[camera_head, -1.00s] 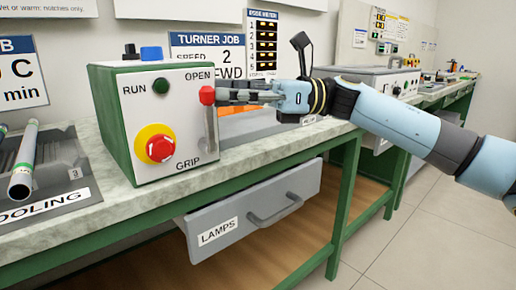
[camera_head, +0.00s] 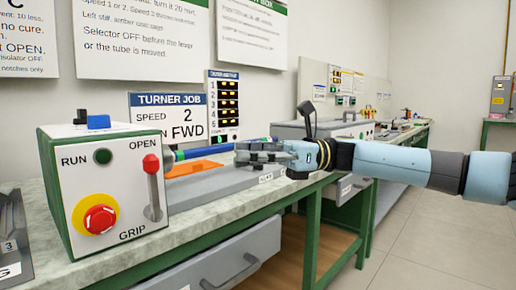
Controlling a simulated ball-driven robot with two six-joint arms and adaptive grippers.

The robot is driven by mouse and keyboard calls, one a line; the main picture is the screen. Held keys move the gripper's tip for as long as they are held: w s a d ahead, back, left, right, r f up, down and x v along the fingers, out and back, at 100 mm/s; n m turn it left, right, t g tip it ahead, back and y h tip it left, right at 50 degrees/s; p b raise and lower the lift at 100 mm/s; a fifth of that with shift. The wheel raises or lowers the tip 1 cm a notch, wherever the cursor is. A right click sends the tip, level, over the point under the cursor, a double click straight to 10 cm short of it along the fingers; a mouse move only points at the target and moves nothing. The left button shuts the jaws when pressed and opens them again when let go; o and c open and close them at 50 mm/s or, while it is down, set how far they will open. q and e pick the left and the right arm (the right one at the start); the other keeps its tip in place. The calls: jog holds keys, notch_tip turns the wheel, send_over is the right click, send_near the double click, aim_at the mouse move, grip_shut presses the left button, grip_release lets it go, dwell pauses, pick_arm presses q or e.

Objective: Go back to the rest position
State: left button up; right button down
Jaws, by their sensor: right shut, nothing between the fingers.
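My right gripper (camera_head: 241,153) reaches in from the right and is shut with nothing between its fingers. Its fingertips are to the right of the lever's red knob (camera_head: 151,164), with a clear gap in the picture. The lever stands up by the word OPEN on the control box (camera_head: 125,212). A blue and green tube (camera_head: 208,151) lies behind the gripper, partly hidden by it. My left gripper is not in view.
The box also carries a red stop button (camera_head: 99,219) on yellow. An orange patch (camera_head: 192,168) lies below the tube. A grey drawer (camera_head: 205,272) hangs under the bench and stands out a little. The floor (camera_head: 420,245) at the right is clear.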

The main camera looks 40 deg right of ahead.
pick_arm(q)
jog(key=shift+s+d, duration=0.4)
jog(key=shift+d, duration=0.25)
pick_arm(e)
jog(key=shift+s+d, duration=0.25)
jog(key=shift+d, duration=0.4)
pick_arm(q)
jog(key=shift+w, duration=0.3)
